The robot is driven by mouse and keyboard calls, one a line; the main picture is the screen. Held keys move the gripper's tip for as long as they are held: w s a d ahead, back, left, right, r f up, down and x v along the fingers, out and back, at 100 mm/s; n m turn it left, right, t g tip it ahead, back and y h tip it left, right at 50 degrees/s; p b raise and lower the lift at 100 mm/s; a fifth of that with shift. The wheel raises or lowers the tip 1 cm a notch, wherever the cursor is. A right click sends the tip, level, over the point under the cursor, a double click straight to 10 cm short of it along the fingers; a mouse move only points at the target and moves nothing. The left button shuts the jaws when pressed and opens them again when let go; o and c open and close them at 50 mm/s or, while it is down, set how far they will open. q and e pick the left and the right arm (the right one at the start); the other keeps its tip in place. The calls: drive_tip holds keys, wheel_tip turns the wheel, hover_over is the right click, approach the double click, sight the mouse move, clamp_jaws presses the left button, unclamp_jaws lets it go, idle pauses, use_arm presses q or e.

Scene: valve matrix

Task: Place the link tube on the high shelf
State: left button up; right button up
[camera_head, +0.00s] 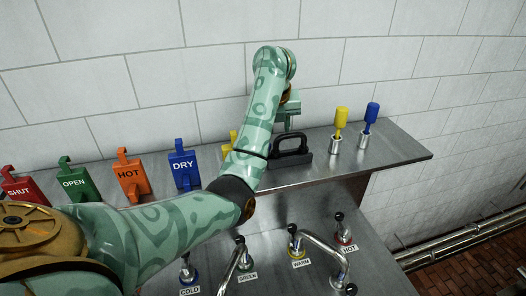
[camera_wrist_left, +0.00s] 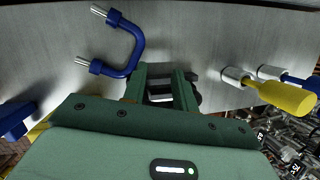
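A blue U-shaped tube with bright metal ends (camera_wrist_left: 128,48), which looks like the link tube, lies on the grey metal shelf in the left wrist view. It is to the left of my left gripper and apart from its fingers. In the head view I cannot see it; my arm covers part of the shelf (camera_head: 395,152). My left gripper (camera_head: 288,112) points down over the shelf by a black handle (camera_head: 290,152). In the wrist view its two fingers (camera_wrist_left: 161,88) are apart, with dark and pale parts showing between them. My right gripper is not in view.
Yellow (camera_head: 341,118) and blue (camera_head: 370,116) plugs stand in metal sockets at the shelf's right. SHUT, OPEN, HOT and DRY (camera_head: 184,165) tags stand at the left. Black-knobbed levers and bent silver tubes (camera_head: 325,258) fill the lower panel. The shelf's right end is bare.

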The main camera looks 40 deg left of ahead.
use_arm(q)
drive_tip(key=d+r, duration=0.1)
drive_tip(key=w+d+r, duration=0.1)
drive_tip(key=shift+w+d+r, duration=0.3)
drive_tip(key=shift+d, duration=0.1)
drive_tip(key=shift+r, duration=0.1)
wheel_tip(320, 180, up, 8)
drive_tip(key=w+d, duration=0.1)
drive_tip(key=d, duration=0.1)
drive_tip(key=shift+f, duration=0.25)
